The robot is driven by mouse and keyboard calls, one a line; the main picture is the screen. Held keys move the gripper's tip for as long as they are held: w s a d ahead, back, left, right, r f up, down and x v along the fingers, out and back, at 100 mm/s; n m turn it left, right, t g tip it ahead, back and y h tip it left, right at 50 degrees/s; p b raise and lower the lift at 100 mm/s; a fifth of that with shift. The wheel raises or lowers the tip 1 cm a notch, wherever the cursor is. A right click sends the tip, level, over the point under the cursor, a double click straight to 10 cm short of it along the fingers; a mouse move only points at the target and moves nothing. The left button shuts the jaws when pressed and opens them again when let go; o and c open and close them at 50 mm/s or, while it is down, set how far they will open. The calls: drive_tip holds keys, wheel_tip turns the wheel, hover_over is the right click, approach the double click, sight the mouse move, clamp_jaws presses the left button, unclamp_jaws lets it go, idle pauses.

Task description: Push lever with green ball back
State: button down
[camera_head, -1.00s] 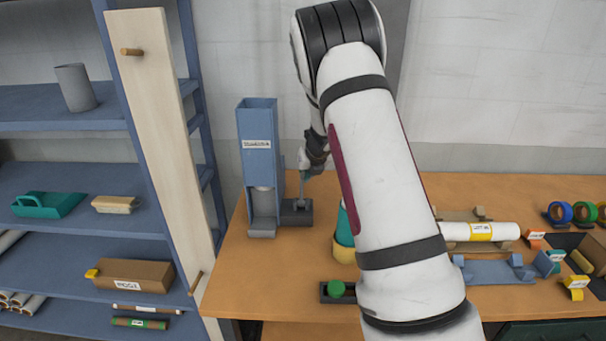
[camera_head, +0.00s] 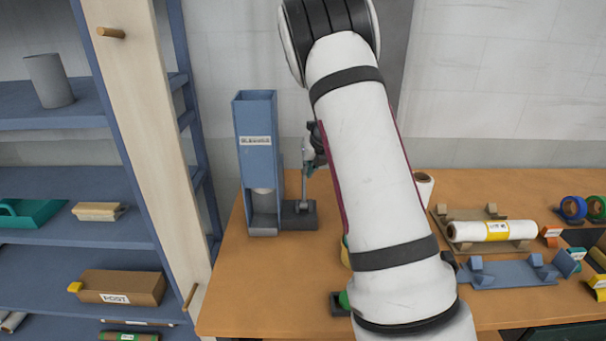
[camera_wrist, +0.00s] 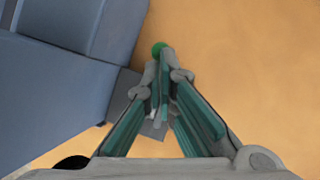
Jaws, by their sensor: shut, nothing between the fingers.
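In the head view, a thin grey upright lever (camera_head: 303,187) stands on a dark base (camera_head: 298,216) at the right foot of the blue labelled housing (camera_head: 257,160). My gripper (camera_head: 310,168) is close to the upper part of this lever, partly hidden by my arm. In the wrist view, my gripper's teal-padded fingers (camera_wrist: 165,85) are shut and empty. A small green ball (camera_wrist: 160,47) shows just beyond them; I cannot tell whether they touch.
A blue shelf unit (camera_head: 50,245) stands at the left, with a pale board (camera_head: 140,120) at its edge. A white roll (camera_head: 490,230) on a cradle, a blue cradle (camera_head: 510,274) and tape rolls (camera_head: 573,208) lie at the right. Table left of the front green ball is clear.

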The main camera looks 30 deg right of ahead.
drive_tip(key=shift+w+d+f+b, duration=0.3)
drive_tip(key=shift+w+f+b, duration=0.05)
drive_tip(key=shift+w+b, duration=0.15)
drive_tip(key=shift+w+d+f+b, duration=0.3)
drive_tip(key=shift+w+b, duration=0.15)
drive_tip(key=shift+b, duration=0.05)
drive_tip(key=shift+s, duration=0.1)
